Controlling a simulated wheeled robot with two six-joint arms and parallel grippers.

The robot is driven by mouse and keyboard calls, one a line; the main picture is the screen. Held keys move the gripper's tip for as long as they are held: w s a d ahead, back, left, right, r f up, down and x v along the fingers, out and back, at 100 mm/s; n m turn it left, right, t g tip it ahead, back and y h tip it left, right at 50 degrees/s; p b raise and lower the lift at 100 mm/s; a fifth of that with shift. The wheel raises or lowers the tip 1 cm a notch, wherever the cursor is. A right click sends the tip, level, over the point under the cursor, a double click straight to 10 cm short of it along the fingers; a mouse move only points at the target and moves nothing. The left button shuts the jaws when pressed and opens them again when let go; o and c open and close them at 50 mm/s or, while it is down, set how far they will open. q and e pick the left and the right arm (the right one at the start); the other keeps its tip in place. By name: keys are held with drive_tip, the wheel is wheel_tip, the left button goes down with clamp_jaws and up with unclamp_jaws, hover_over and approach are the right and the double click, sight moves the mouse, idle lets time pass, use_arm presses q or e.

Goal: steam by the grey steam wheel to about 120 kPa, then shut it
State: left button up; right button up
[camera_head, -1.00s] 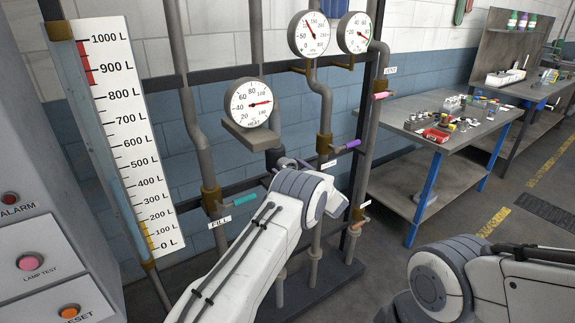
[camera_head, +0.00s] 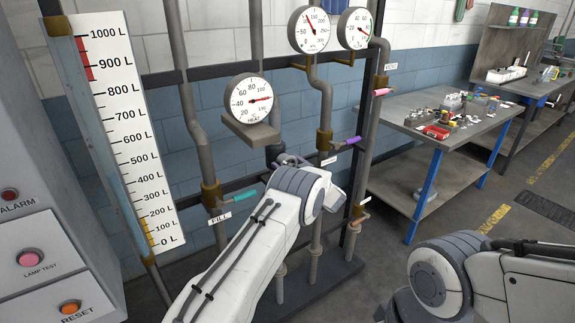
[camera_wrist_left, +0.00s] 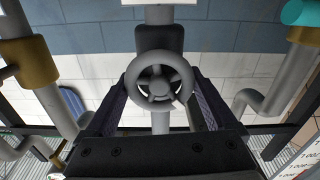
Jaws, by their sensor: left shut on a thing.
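The grey steam wheel (camera_wrist_left: 148,82) is a small spoked handwheel in the middle of the left wrist view, on a grey pipe. My left gripper (camera_wrist_left: 158,100) has one finger on each side of its rim and is shut on it. In the head view my left forearm hides most of the wheel; only part of the gripper (camera_head: 288,160) shows past the arm. The heat gauge (camera_head: 248,101) above has its red needle pointing right. Two more dials, the left gauge (camera_head: 308,30) and right gauge (camera_head: 356,31), sit higher. My right gripper is out of view.
A teal fill handle (camera_head: 245,194), a purple handle (camera_head: 347,142) and a pink vent handle (camera_head: 382,92) are on nearby pipes. The litre scale (camera_head: 125,130) stands left, beside the button panel (camera_head: 40,250). A cluttered workbench (camera_head: 410,125) is at the right.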

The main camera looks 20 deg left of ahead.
use_arm(q)
drive_tip(key=m, duration=0.4)
drive_tip(key=shift+d+b, duration=0.1)
drive_tip(key=shift+b, duration=0.3)
drive_tip(key=shift+w+m, duration=0.15)
drive_tip(key=shift+m, duration=2.15)
drive_tip(key=shift+d, duration=0.1)
drive_tip(key=o, duration=1)
drive_tip(key=shift+o, duration=0.2)
drive_tip(key=b+v, duration=0.2)
drive_tip(key=v, duration=0.8)
drive_tip(key=shift+d, duration=0.15)
